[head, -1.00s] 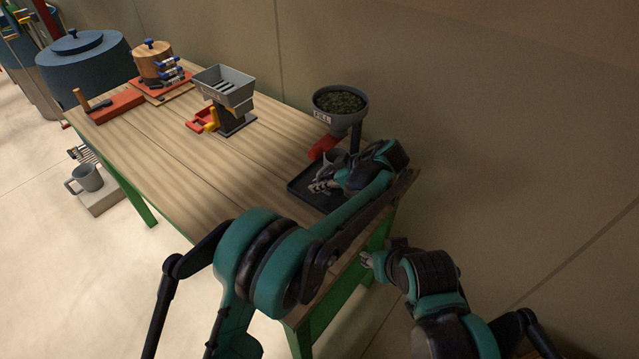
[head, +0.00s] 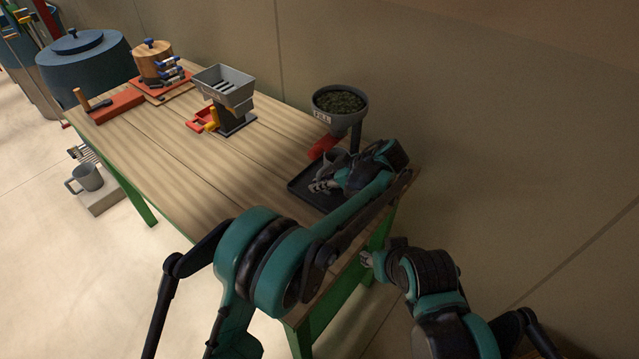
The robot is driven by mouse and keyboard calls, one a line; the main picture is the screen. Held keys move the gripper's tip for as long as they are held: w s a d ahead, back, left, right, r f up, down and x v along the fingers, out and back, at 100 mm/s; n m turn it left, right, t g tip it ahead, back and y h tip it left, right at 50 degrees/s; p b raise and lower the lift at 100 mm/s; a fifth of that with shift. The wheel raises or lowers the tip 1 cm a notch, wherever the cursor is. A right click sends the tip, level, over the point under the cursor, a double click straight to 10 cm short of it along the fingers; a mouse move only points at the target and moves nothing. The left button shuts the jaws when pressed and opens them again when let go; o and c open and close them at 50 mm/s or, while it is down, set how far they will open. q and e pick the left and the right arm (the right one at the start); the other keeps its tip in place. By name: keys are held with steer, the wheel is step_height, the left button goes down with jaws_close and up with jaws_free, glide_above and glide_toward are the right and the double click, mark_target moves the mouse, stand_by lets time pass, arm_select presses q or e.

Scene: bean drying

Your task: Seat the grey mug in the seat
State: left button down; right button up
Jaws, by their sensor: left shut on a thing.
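A grey mug (head: 333,157) is at the far right of the table, below the FILL hopper and over the dark tray (head: 304,195). My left gripper (head: 320,186) is shut on this mug, and its wrist hides much of the mug's right side. I cannot tell whether the mug touches the tray, and no seat shows clearly under it. Another grey mug (head: 90,177) stands upright on a pale block on the floor at the left. My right gripper (head: 366,259) is low beside the table's right end, away from both mugs; its finger opening is too small to tell.
The FILL hopper (head: 340,101), full of dark green bits, has a red part (head: 322,147) below it. A grey-topped grinder (head: 224,86), a wooden drum (head: 153,62) and a red block (head: 115,107) stand farther left. The table's middle (head: 215,160) is clear.

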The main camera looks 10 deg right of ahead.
arm_select(q)
steer(key=shift+f+b, duration=0.65)
steer(key=shift+f, duration=0.45)
steer(key=c, duration=1.5)
jaws_free()
steer(key=shift+r, duration=0.1)
steer(key=v, duration=1.2)
